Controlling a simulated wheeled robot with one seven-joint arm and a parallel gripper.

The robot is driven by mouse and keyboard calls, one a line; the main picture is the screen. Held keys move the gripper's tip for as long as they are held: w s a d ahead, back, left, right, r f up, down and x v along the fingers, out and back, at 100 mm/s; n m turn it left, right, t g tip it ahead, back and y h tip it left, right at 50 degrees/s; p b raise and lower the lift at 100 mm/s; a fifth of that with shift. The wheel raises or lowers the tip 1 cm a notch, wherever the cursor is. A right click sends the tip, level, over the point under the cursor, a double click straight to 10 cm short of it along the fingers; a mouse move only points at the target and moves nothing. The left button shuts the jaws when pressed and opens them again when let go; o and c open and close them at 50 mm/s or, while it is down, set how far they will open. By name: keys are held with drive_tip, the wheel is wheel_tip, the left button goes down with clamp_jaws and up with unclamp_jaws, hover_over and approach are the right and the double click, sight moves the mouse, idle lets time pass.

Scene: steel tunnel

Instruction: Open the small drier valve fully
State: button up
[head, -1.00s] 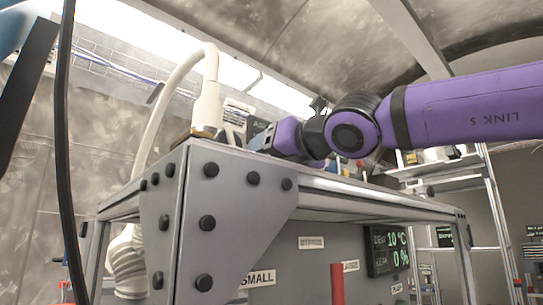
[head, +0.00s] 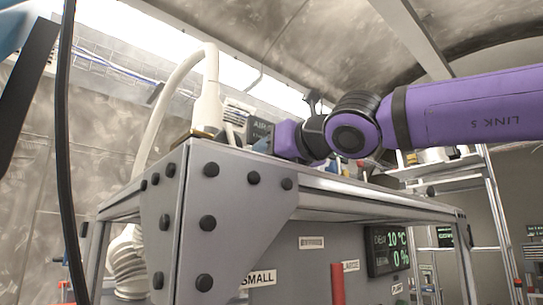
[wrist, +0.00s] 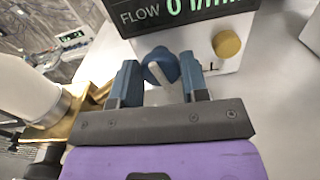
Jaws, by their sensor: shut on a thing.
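In the wrist view, a small blue valve handle (wrist: 161,67) with a pale stripe sits between the two blue fingers of my gripper (wrist: 159,82). The gripper is shut on this handle, which looks tilted. Whether it is the small drier valve I cannot read from a label here. In the head view, my purple wrist (head: 290,138) reaches over the top of the grey frame, and the fingers and handle are hidden. A SMALL label (head: 258,279) is on the panel below.
A flow display (wrist: 185,12) and a yellow knob (wrist: 227,44) are close beyond the fingers. A white hose fitting (wrist: 28,88) stands at left. The grey bolted frame (head: 215,195) lies under the arm. A dew-point display (head: 388,250) reads 10 °C and 0 %.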

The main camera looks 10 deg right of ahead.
drive_tip(key=n, duration=0.6)
drive_tip(key=shift+a, duration=0.1)
drive_tip(key=n, duration=0.5)
drive_tip(key=shift+f, duration=0.15)
drive_tip(key=shift+n, duration=0.5)
drive_tip(key=o, duration=0.9)
drive_tip(key=shift+s, duration=0.1)
drive_tip(key=shift+o, duration=0.2)
drive_tip(key=shift+s, duration=0.1)
drive_tip(key=v, duration=1)
drive_tip(key=shift+s+d, duration=0.2)
drive_tip(key=shift+d, duration=0.05)
